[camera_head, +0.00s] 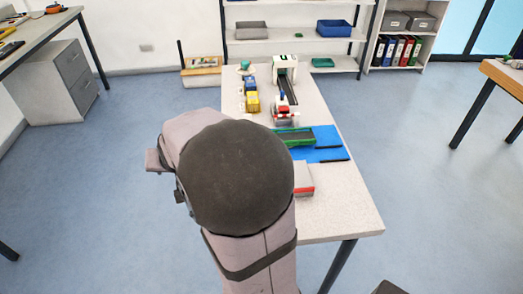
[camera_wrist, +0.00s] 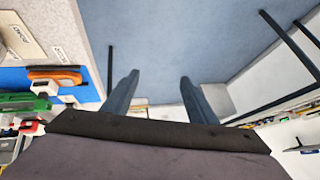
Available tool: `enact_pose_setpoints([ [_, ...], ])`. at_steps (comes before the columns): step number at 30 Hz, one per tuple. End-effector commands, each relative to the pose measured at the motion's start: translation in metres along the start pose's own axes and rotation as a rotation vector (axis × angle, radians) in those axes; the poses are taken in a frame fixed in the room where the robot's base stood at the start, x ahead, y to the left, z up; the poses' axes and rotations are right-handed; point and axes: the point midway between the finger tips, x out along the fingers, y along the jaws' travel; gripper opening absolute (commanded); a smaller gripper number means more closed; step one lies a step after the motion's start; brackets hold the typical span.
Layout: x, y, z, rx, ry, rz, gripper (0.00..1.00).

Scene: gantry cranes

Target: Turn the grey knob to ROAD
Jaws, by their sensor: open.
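I cannot make out the grey knob in either view; my arm covers part of the worktable in the head view. My gripper (camera_wrist: 160,76) shows in the wrist view with two dark fingers spread apart and nothing between them. It points past the table edge, over the blue floor. In the head view the gripper is hidden behind my arm. Pale label plates (camera_wrist: 18,38) lie at the upper left of the wrist view, on the table beside a blue mat; their lettering is too small and turned to read surely.
The narrow worktable (camera_head: 345,215) carries a white gantry crane (camera_head: 286,62), yellow and blue blocks (camera_head: 252,103), a red and white crane model (camera_head: 286,110), a green tray (camera_head: 296,137) and a blue mat (camera_head: 330,154). An orange and black piece (camera_wrist: 55,76) lies near the gripper's left.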

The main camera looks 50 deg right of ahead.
Motion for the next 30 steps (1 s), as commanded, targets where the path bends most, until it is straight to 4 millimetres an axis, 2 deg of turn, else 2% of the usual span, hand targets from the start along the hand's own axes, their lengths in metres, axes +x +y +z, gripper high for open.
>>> enact_pose_setpoints([
  [1, -0.018, 0.013, -0.025, 0.095, -0.012, 0.040, 0.53],
  [3, -0.025, 0.042, -0.042, 0.251, -0.047, 0.107, 0.53],
  [5, -0.031, 0.071, -0.050, 0.406, -0.091, 0.179, 0.53],
  [6, -0.036, 0.092, -0.052, 0.515, -0.122, 0.231, 0.53],
  [9, -0.051, 0.139, -0.051, 0.770, -0.194, 0.356, 0.53],
  [12, -0.067, 0.174, -0.045, 0.980, -0.247, 0.461, 0.53],
  [15, -0.079, 0.199, -0.039, 1.135, -0.281, 0.538, 0.53],
  [21, -0.090, 0.219, -0.031, 1.275, -0.311, 0.611, 0.53],
  [30, -0.083, 0.222, -0.025, 1.283, -0.315, 0.617, 0.53],
])
